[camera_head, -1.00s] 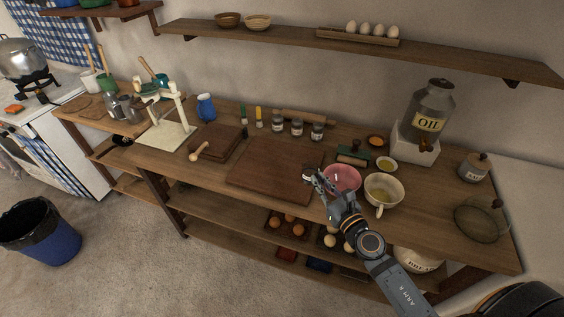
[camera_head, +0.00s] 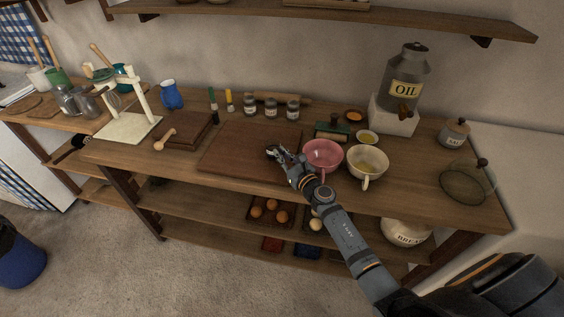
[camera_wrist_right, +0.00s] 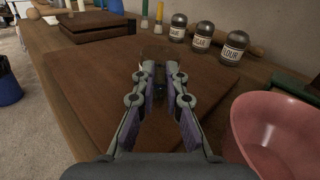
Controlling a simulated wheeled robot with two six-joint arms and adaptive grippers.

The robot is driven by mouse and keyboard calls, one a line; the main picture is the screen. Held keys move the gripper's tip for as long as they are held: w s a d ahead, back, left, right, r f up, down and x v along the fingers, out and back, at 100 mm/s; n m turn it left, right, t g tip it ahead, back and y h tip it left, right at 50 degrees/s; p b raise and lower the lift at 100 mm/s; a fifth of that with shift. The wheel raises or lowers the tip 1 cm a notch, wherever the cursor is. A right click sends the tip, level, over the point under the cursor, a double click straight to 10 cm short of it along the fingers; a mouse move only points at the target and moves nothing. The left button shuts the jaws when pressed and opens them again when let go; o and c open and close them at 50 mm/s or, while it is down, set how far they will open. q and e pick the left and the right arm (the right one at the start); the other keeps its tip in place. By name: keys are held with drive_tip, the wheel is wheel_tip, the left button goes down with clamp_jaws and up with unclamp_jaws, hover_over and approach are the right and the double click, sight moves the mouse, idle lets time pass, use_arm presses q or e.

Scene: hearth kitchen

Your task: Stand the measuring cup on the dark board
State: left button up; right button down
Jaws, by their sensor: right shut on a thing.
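The dark board (camera_head: 245,145) lies flat on the wooden worktop; it also fills the middle of the right wrist view (camera_wrist_right: 95,85). My right gripper (camera_head: 277,154) is over the board's right front part, left of the pink bowl. In the right wrist view its fingers (camera_wrist_right: 160,75) are closed on a small, see-through thing, which seems to be the measuring cup (camera_wrist_right: 156,50). The cup is faint and partly hidden by the fingers. I cannot tell whether it touches the board. My left gripper is not in view.
The pink bowl (camera_head: 322,155) stands close to the right of my gripper, with a cream handled bowl (camera_head: 367,162) beyond. Labelled jars (camera_head: 271,109) and a rolling pin (camera_head: 290,99) line the back. A smaller brown board (camera_head: 184,131) lies left. The dark board's left part is clear.

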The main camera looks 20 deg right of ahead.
drive_tip(key=shift+f, duration=0.1)
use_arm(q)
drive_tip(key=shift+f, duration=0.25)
use_arm(e)
drive_tip(key=shift+f, duration=0.1)
drive_tip(key=c, duration=1.9)
unclamp_jaws()
drive_tip(key=shift+f, duration=0.15)
drive_tip(key=o, duration=0.5)
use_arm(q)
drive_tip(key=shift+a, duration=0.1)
use_arm(e)
drive_tip(key=shift+r+p, duration=0.3)
drive_tip(key=shift+r, duration=0.05)
drive_tip(key=s+b, duration=0.1)
drive_tip(key=s, duration=0.2)
drive_tip(key=s+d+b, duration=0.1)
drive_tip(key=s, duration=0.3)
drive_tip(key=s+d+b, duration=0.1)
drive_tip(key=s, duration=0.3)
drive_tip(key=shift+s+f+b, duration=0.25)
drive_tip(key=shift+f+b, duration=0.05)
drive_tip(key=shift+b, duration=0.05)
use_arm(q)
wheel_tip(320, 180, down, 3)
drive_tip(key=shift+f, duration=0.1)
use_arm(e)
drive_tip(key=shift+s+r, duration=0.25)
